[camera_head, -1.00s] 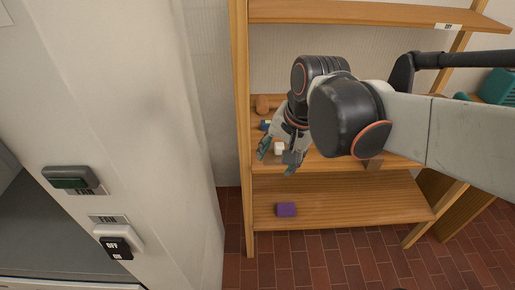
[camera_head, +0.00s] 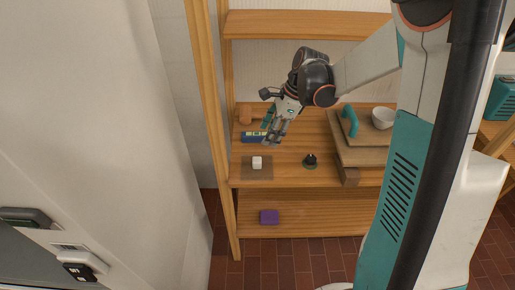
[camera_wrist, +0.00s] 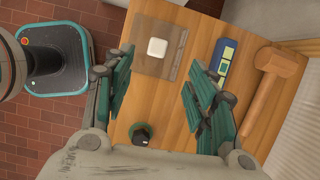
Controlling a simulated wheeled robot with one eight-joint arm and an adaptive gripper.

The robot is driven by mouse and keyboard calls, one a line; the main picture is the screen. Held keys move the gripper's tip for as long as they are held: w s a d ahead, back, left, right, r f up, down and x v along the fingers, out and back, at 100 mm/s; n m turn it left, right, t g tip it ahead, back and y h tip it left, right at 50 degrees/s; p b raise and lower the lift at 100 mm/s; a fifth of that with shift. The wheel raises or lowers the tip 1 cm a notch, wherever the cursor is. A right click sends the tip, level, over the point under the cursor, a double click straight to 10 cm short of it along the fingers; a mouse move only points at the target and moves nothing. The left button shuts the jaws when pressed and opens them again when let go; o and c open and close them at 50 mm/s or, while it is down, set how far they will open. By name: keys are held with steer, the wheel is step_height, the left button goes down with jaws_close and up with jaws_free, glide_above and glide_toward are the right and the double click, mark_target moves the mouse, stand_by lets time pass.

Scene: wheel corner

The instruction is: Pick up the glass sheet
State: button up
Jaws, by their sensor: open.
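A thin, see-through brownish square, which looks like the glass sheet (camera_head: 247,175), lies flat at the front left of the middle wooden shelf. A white block (camera_head: 257,162) sits on top of it. In the wrist view, the sheet (camera_wrist: 146,66) and the white block (camera_wrist: 158,47) show between and beyond my fingers. My gripper (camera_head: 270,140) is open and empty, above the shelf and a little behind and right of the sheet. In the wrist view, the gripper (camera_wrist: 158,68) has its two teal fingers spread wide.
A blue box (camera_head: 253,138) and a wooden mallet (camera_wrist: 270,75) lie behind the sheet. A black knob-like piece on a green base (camera_head: 310,160) stands to its right. Boards (camera_head: 366,157) carry a white bowl (camera_head: 383,118). A purple block (camera_head: 269,217) is on the lower shelf.

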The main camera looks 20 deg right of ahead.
steer(key=b, duration=0.3)
glide_toward(257, 159)
steer(key=shift+m, duration=0.3)
steer(key=x, duration=0.5)
steer(key=shift+w, duration=0.35)
steer(key=x, duration=0.1)
steer(key=b+x, duration=0.1)
steer(key=x, duration=0.1)
steer(key=b+x, duration=0.1)
steer(key=shift+s+a+f, duration=0.1)
steer(key=shift+s+f, duration=0.15)
steer(key=shift+s, duration=0.1)
steer(key=shift+a+f, duration=0.15)
steer(key=shift+f, duration=0.2)
steer(key=shift+r, duration=0.1)
jaws_close()
